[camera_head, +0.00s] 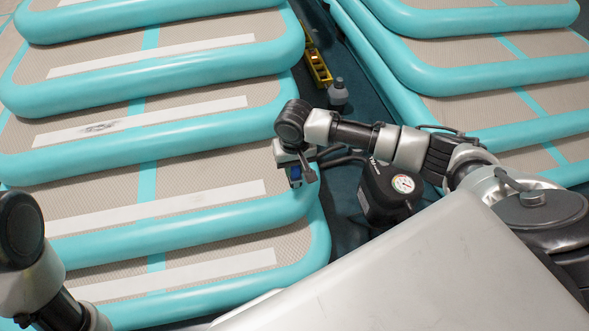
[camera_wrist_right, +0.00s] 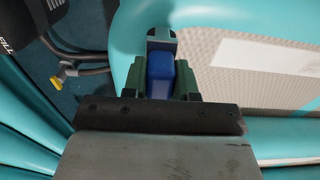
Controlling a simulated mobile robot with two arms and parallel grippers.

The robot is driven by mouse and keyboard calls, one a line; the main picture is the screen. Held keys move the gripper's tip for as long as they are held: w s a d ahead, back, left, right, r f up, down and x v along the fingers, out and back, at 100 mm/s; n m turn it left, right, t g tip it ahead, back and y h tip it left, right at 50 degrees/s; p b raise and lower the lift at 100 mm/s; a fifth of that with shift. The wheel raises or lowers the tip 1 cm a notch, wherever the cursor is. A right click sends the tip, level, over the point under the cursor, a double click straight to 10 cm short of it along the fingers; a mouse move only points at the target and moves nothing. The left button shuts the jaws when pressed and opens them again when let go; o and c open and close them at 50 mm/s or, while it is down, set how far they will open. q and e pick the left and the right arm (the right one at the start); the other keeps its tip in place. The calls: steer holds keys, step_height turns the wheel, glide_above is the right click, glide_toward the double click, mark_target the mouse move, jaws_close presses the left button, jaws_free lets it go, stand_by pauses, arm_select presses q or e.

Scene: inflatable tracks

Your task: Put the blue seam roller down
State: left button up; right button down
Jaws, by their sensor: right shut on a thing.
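The blue seam roller (camera_wrist_right: 160,75) is between the green-padded fingers of my right gripper (camera_wrist_right: 160,88) in the right wrist view, with a grey end part showing beyond the blue body. My right gripper (camera_head: 296,176) is shut on it, over the right edge of the near inflatable track (camera_head: 290,208). In the head view only a small blue patch of the seam roller (camera_head: 295,174) shows below the wrist. I cannot tell how high it is above the track. My left arm shows at the lower left of the head view, but its gripper is out of view.
A black pump with a gauge (camera_head: 403,184) and hose stands right of my right gripper. A grey bottle (camera_head: 338,94) and a yellow level (camera_head: 318,68) lie in the dark gap between the tracks. Another track (camera_head: 490,80) is at the right. White strips (camera_head: 150,208) cross the left track.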

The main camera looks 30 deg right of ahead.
steer(key=shift+r, duration=0.1)
steer(key=c, duration=0.9)
jaws_free()
